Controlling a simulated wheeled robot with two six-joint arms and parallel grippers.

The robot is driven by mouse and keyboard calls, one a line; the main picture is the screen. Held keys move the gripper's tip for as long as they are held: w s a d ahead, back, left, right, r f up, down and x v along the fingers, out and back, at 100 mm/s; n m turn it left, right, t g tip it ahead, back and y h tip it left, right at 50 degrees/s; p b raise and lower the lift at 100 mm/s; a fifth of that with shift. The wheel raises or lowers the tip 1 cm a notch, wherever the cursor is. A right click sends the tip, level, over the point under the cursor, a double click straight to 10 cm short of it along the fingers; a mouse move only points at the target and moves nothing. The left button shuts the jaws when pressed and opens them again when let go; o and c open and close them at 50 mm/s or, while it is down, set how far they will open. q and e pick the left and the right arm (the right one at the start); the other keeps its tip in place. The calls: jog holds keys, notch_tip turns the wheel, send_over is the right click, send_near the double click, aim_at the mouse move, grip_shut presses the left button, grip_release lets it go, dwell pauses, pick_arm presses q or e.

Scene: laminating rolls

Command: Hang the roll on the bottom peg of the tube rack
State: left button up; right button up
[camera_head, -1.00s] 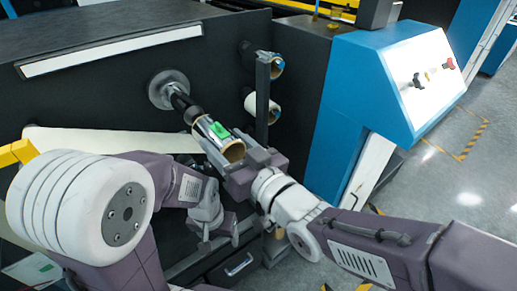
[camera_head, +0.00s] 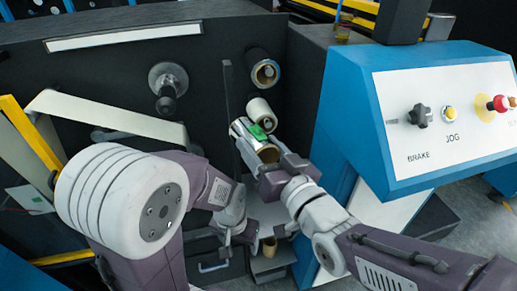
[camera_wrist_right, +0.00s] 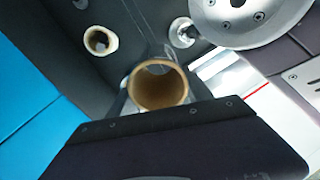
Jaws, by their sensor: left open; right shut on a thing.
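The roll (camera_head: 243,131), silvery with a green label and a brown cardboard core, is held in my right gripper (camera_head: 273,168). In the right wrist view, its open core end (camera_wrist_right: 158,88) faces the camera. The tube rack's dark upright post (camera_head: 229,105) stands just left of the held roll. Two other rolls, an upper one (camera_head: 264,72) and a paler lower one (camera_head: 261,110), sit to the right of the post. The bottom peg cannot be made out behind the roll and my arms. My left gripper (camera_head: 232,238) is open and empty, below the held roll.
A bare black spindle (camera_head: 167,95) with a round flange sticks out of the dark machine. A blue control console (camera_head: 345,95) stands close on the right. A pale web (camera_head: 100,112) runs at left.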

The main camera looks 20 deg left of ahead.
aim_at(260, 156)
jog(key=shift+m+t+h, duration=0.3)
jog(key=shift+t, duration=0.1)
jog(key=f+b, duration=0.2)
jog(key=f, duration=0.1)
jog(key=w+f+b, duration=0.1)
jog(key=b, duration=0.1)
jog(key=shift+w+a+f, duration=0.1)
jog(key=shift+a+f, duration=0.2)
jog(key=shift+f, duration=0.05)
jog(key=w+d+f+m+h+b, duration=0.1)
jog(key=w+d+f+b, duration=0.1)
jog(key=f+b, duration=0.5)
jog(key=w+d+f+m+t+h+b, duration=0.1)
jog(key=w+f+b, duration=0.1)
jog(key=f+b, duration=0.6)
jog(key=w+d+f+m+t+b, duration=0.1)
jog(key=w+d+f+b, duration=0.1)
jog(key=f+b, duration=0.5)
jog(key=b, duration=0.2)
jog(key=shift+w+d+f+h+b, duration=0.25)
jog(key=shift+d+f+h+b, duration=0.05)
jog(key=shift+h+b, duration=0.1)
